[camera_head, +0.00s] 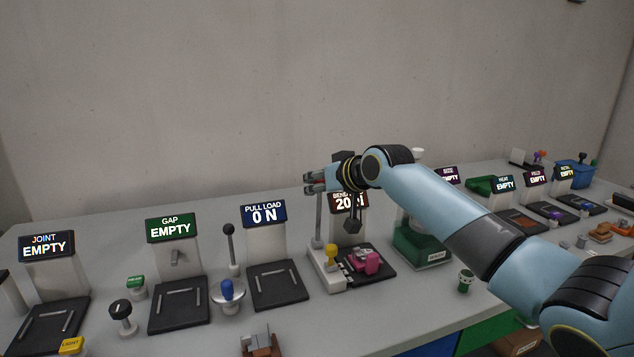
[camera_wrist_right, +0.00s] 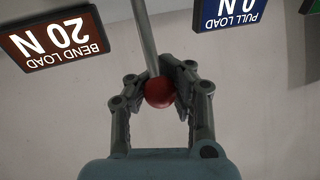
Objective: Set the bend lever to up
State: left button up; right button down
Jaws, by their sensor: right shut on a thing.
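The bend lever is a thin grey rod (camera_head: 318,218) rising nearly upright from the bend station's pale base. It ends in a red ball knob (camera_wrist_right: 159,91), seen in the wrist view. My right gripper (camera_head: 312,182) is at the top of the rod, and in the wrist view (camera_wrist_right: 160,90) its fingers close around the red knob from both sides. The bend load display (camera_wrist_right: 50,40) reads 20 N; in the head view my arm partly hides it (camera_head: 349,203). A pink piece (camera_head: 366,261) lies on the station's dark plate. My left gripper is out of view.
The pull load station (camera_head: 264,213), reading 0 N, stands left of the bend station, with a black-knobbed lever (camera_head: 229,231) beside it. A yellow knob (camera_head: 331,254) sits on the bend base. A green box (camera_head: 422,246) stands to the right. The wall behind is bare.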

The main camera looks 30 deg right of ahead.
jog(key=shift+w+d+r, duration=0.25)
jog(key=shift+w+r, duration=0.25)
jog(key=shift+r, duration=0.1)
jog(key=c, duration=1.2)
grip_release()
jog(key=shift+s+d+f, duration=0.1)
jog(key=shift+s+d, duration=0.15)
jog(key=shift+s, duration=0.1)
jog(key=shift+o, duration=0.9)
jog(key=shift+f, duration=0.1)
jog(key=shift+w+a+f, duration=0.1)
jog(key=shift+a, duration=0.1)
jog(key=v, duration=1.2)
